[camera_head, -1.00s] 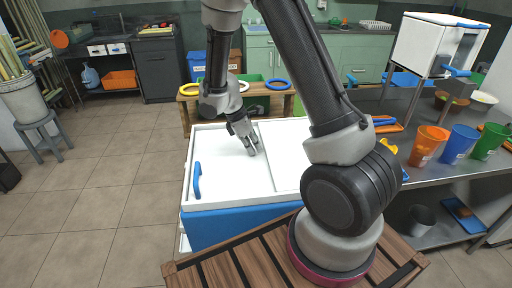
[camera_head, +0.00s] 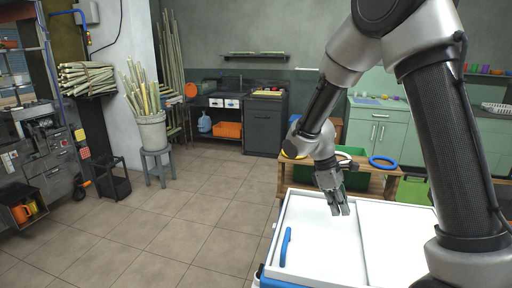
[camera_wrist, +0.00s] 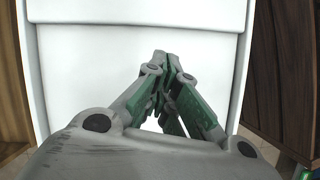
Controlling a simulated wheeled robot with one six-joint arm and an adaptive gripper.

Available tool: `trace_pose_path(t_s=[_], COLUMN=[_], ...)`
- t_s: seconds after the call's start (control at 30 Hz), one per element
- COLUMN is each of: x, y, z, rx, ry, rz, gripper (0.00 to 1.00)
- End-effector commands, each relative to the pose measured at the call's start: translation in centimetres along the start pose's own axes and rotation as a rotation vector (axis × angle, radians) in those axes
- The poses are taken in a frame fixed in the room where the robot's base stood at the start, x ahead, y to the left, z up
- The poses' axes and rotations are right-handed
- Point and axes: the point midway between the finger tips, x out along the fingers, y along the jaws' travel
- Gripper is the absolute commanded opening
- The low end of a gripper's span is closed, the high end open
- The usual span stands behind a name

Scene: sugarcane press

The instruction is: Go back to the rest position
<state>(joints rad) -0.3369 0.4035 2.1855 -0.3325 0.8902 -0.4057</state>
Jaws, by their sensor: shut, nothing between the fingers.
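My gripper (camera_head: 340,208) is shut and empty, pointing down over the white lid of a chest (camera_head: 316,238) with a blue handle (camera_head: 285,247). In the wrist view my gripper (camera_wrist: 160,58) has its fingertips together in front of the white lid (camera_wrist: 200,62). I cannot tell the exact gap between the fingertips and the lid. My arm comes in from the right of the head view and bends down over the chest.
A wooden bench (camera_head: 378,187) with a blue ring (camera_head: 383,162) stands behind the chest. A bucket of cane (camera_head: 151,131) sits on a grey stool (camera_head: 157,166) at the left. A press machine (camera_head: 42,150) is at the far left. The tiled floor (camera_head: 190,220) between is clear.

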Motion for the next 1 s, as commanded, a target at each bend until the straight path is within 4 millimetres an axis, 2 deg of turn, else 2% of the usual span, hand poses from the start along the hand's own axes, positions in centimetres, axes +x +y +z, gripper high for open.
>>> trace_pose_path(t_s=[0.03, 0.1, 0.4, 0.6, 0.8, 1.0], x=[-0.5, -1.6, -6.2, -8.5, -10.2, -11.8], y=[-1.3, -2.5, -6.8, -9.8, -12.1, -12.6], z=[1.4, 3.2, 11.5, 16.8, 20.9, 23.5], rx=[0.086, 0.194, 0.597, 0.814, 0.941, 1.006], ry=[0.01, 0.038, 0.217, 0.389, 0.567, 0.681], rz=[-0.022, -0.043, -0.11, -0.134, -0.104, -0.045], gripper=[0.0, 0.0, 0.0, 0.0, 0.0, 0.0])
